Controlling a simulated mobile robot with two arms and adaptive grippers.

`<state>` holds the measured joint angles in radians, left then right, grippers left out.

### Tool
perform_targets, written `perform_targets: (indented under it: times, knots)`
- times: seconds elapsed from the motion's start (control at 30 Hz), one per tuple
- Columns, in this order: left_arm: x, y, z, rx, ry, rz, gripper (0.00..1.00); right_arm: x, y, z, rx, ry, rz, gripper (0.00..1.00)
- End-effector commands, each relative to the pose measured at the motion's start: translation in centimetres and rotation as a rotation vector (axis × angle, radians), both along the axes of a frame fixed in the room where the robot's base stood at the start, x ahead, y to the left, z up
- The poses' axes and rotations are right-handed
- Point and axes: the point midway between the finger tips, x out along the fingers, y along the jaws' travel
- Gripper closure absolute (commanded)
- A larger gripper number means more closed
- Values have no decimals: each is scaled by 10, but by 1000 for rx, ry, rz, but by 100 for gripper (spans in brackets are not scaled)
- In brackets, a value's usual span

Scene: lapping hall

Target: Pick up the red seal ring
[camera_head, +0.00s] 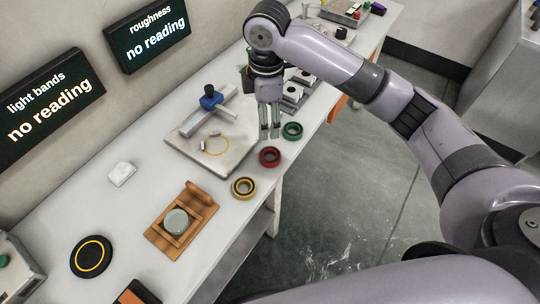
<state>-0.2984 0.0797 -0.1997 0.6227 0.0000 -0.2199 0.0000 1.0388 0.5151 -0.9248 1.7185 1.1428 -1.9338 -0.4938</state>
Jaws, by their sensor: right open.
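The red seal ring (270,157) lies flat on the white bench near its front edge, between a green ring (292,131) and a yellow ring (243,188). My right gripper (270,133) points down just behind the red ring, close to the green ring, with its fingers apart and nothing between them. Its fingertips look a little above the bench. My left gripper is not in view.
A metal plate with a blue-knobbed fixture (180,142) stands left of the gripper. A wooden holder with a round glass disc (158,241), a black disc (91,257) and a white block (122,174) are nearer. The bench edge runs close beside the rings.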

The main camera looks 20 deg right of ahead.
Motion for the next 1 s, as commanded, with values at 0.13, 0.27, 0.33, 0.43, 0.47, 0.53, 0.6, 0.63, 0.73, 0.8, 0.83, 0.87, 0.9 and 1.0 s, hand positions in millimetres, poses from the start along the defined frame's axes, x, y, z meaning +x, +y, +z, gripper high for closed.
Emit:
perform_targets:
  times: [0.13, 0.27, 0.33, 0.43, 0.47, 0.53, 0.6, 0.63, 0.73, 0.8, 0.83, 0.87, 0.9, 1.0]
  knots:
    - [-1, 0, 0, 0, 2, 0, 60, 6, -11, 14, -25, 9, 12, 39]
    - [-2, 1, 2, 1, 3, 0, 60, 6, -12, 2, -29, 17, 14, 39]
    - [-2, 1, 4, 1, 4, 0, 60, 6, -12, -12, -29, 17, 14, 39]
    - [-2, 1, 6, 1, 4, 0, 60, 6, -12, -34, -29, 16, 14, 39]
    - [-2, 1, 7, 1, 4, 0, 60, 6, -12, -41, -29, 17, 14, 39]
    - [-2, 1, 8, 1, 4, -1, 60, 6, -12, -56, -29, 16, 13, 39]
    - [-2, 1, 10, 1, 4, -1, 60, 6, -12, -70, -29, 16, 13, 39]
    - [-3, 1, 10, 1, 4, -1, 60, 6, -12, -76, -28, 15, 14, 39]
    - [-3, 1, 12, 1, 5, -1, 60, 6, -12, -92, -28, 14, 14, 39]
    - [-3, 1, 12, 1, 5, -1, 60, 7, -11, -98, -27, 12, 14, 39]
    - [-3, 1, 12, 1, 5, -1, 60, 7, -11, -101, -27, 12, 14, 39]
    - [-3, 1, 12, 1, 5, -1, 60, 7, -11, -102, -27, 11, 14, 39]
    - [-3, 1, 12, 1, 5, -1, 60, 7, -11, -104, -27, 11, 14, 39]
    - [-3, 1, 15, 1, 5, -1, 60, 6, -11, -111, -27, 13, 13, 39]
